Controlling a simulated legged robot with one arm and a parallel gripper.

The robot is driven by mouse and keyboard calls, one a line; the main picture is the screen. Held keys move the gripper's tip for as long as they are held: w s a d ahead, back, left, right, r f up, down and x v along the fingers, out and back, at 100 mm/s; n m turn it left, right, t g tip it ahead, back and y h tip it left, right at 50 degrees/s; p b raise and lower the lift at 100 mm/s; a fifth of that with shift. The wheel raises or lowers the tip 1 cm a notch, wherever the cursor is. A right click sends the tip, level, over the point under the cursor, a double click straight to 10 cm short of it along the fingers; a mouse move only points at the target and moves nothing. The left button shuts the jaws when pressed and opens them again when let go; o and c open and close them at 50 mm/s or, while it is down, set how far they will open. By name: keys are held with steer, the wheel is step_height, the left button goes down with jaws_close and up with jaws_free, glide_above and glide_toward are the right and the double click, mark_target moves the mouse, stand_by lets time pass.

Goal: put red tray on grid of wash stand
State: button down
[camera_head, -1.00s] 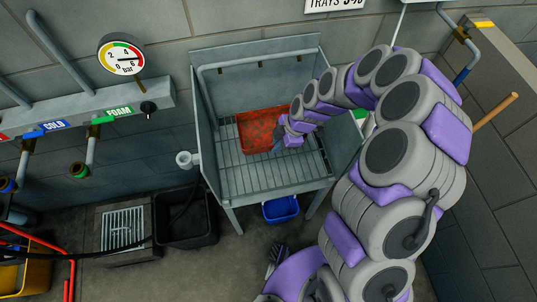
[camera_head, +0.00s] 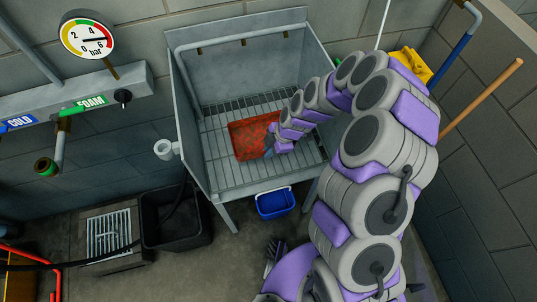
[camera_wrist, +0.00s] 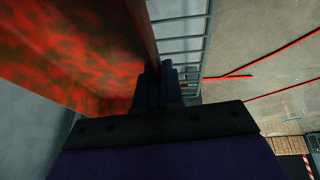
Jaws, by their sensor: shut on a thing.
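The red tray (camera_head: 252,136), mottled with darker patches, is over the grid (camera_head: 225,173) of the grey metal wash stand (camera_head: 188,135) in the head view. My gripper (camera_head: 268,148) is at the tray's right edge and is shut on it. In the wrist view the tray (camera_wrist: 70,50) fills the upper left, and its wall runs between the dark fingers of my gripper (camera_wrist: 160,85). Bars of the grid (camera_wrist: 182,28) show beyond the wall. I cannot tell whether the tray's underside touches the grid.
The stand has tall walls at the back and sides. A blue bucket (camera_head: 275,203) is below its front. A black bin (camera_head: 178,220) and a floor drain (camera_head: 108,233) lie to the left. Pipes with a gauge (camera_head: 87,36) are on the left wall. Bare grid surrounds the tray.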

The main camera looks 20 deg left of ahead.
steer(key=f, duration=0.3)
steer(key=shift+s+d+b, duration=0.1)
steer(key=shift+d+b, duration=0.15)
steer(key=shift+b, duration=0.15)
steer(key=shift+f, duration=0.4)
steer(key=shift+a, duration=0.2)
steer(key=c, duration=1.7)
jaws_free()
steer(key=o, duration=0.4)
steer(key=shift+o, duration=0.2)
steer(key=shift+d, duration=0.1)
steer(key=shift+r, duration=0.15)
steer(key=p+v, duration=0.2)
steer(key=v, duration=0.9)
steer(key=shift+r, duration=0.35)
